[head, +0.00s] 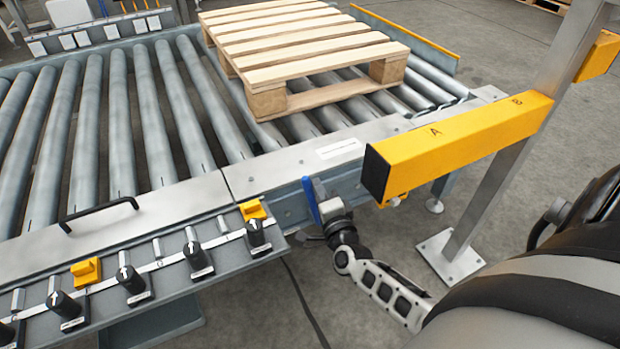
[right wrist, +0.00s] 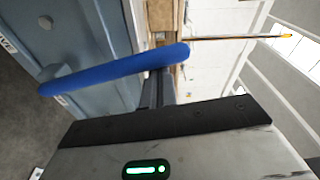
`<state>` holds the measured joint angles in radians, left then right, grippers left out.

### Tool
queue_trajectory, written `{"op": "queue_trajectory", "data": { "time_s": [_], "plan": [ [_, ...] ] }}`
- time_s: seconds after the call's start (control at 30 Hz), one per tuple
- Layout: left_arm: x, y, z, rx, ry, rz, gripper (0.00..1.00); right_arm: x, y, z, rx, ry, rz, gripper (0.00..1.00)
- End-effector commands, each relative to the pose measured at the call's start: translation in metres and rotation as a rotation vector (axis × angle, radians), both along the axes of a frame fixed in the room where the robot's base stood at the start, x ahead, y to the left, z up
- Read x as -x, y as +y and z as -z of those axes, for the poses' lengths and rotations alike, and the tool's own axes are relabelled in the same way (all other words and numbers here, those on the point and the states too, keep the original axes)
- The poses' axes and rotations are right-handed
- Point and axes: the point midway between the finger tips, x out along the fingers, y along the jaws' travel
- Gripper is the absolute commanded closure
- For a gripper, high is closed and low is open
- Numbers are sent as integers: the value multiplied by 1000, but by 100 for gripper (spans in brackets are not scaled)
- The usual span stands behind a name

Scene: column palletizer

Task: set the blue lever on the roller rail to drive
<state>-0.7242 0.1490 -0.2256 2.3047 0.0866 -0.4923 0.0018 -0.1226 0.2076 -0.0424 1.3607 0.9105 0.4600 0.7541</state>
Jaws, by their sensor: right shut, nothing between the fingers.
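The blue lever (head: 311,200) is on the side face of the roller rail (head: 285,207), below its top edge. It stands nearly upright in the head view, leaning slightly. My right gripper (head: 331,210) is just right of it, shut and empty. In the right wrist view, the lever (right wrist: 115,70) runs from its pivot at left to its free end in front of my dark fingers (right wrist: 158,88). Whether they touch cannot be told. My left gripper is out of view.
A wooden pallet (head: 300,45) sits on the rollers behind the lever. A yellow beam (head: 460,143) marked A and B, on a grey post (head: 490,190), juts out close above my right gripper. A panel of black knobs (head: 197,257) lies to the left.

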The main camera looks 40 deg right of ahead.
Motion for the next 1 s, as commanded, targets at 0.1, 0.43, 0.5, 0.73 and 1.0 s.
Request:
{"op": "queue_trajectory", "data": {
  "time_s": [0.1,0.43,0.5,0.73,1.0],
  "plan": [
    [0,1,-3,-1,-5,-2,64,1,8,3,-4,3,8,100],
    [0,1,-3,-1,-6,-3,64,-1,25,7,-6,1,7,100],
    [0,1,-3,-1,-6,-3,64,-2,26,7,-5,1,7,100],
    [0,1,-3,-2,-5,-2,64,-2,26,7,-5,1,7,100],
    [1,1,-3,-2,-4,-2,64,-2,26,7,-5,0,8,100]
  ]
}}
